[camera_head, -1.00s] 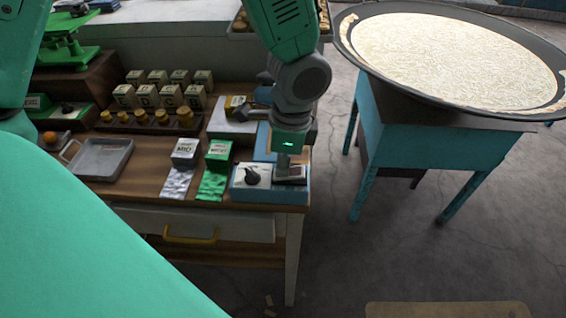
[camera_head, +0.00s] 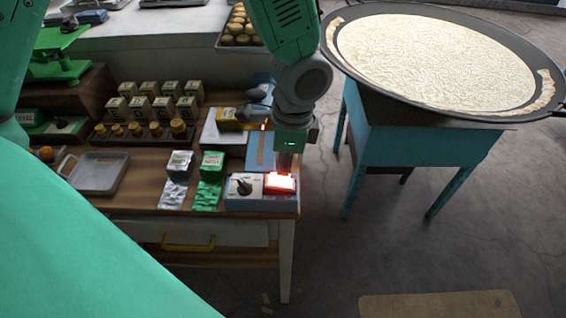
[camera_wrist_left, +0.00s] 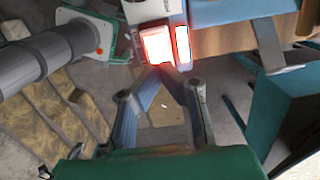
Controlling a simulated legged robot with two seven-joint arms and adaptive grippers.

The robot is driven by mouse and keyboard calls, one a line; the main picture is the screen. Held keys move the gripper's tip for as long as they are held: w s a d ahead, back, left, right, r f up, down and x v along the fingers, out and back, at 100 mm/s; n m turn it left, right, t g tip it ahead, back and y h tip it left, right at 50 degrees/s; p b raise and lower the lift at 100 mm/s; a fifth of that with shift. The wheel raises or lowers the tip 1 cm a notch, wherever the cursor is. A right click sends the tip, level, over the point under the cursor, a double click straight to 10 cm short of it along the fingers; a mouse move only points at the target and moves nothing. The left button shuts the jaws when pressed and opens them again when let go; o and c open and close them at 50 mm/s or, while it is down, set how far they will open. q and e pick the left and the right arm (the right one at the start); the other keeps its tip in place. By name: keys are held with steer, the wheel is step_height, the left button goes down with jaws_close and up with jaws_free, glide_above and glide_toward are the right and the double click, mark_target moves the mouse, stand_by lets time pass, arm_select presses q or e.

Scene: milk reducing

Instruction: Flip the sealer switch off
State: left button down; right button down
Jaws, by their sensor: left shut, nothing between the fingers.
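The sealer (camera_head: 259,204), a blue box with a white panel and a black knob (camera_head: 243,187), sits at the front right corner of the wooden workbench. Its rocker switch (camera_head: 281,184) glows bright red-white on the right of the panel. My left gripper (camera_head: 286,164) points down just above and behind the switch. In the left wrist view, the fingers (camera_wrist_left: 160,69) are shut and empty, their tips close to the lit switch (camera_wrist_left: 157,45). I cannot tell whether they touch it. My right gripper is not identifiable.
Silver and green packets (camera_head: 209,180) lie left of the sealer. A grey tray (camera_head: 98,174), yellow-topped weights (camera_head: 153,129) and small labelled boxes stand farther left. A large round pan (camera_head: 343,58) on a teal stand (camera_head: 420,145) is to the right, with bare floor between.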

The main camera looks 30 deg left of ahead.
mark_target(294, 184)
arm_select(q)
step_height(294, 184, up, 10)
steer(key=w+d, duration=0.1)
steer(key=d, duration=0.1)
steer(key=shift+r+b, duration=0.2)
steer(key=shift+b, duration=0.15)
arm_select(e)
steer(key=shift+d+r, duration=0.1)
steer(key=shift+r, duration=0.1)
arm_select(q)
steer(key=shift+a, duration=0.1)
